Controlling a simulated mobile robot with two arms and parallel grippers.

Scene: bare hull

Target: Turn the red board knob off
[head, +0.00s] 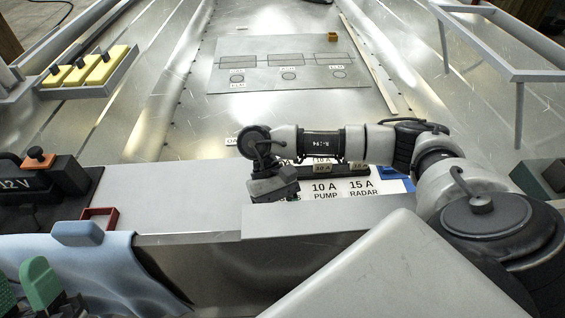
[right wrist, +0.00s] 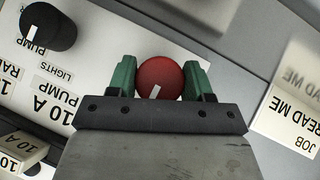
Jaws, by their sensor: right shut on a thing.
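The red board knob (right wrist: 164,74) is round, with a white pointer mark towards the lower left of its face in the right wrist view. My right gripper (right wrist: 160,80) is shut on it, one green finger on each side. In the head view my right gripper (head: 272,190) is over the left end of the white label board (head: 395,187), and the knob is hidden. Green fingers of my left gripper (head: 22,288) show at the lower left, apart and empty, partly cut off by the edge.
A black knob (right wrist: 47,27) sits beside the red one. Fuse blocks (head: 345,169) stand on the board. A READ ME card (right wrist: 290,115) lies to the right. A 12 V battery (head: 30,185) and a blue cloth (head: 85,265) are at the left.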

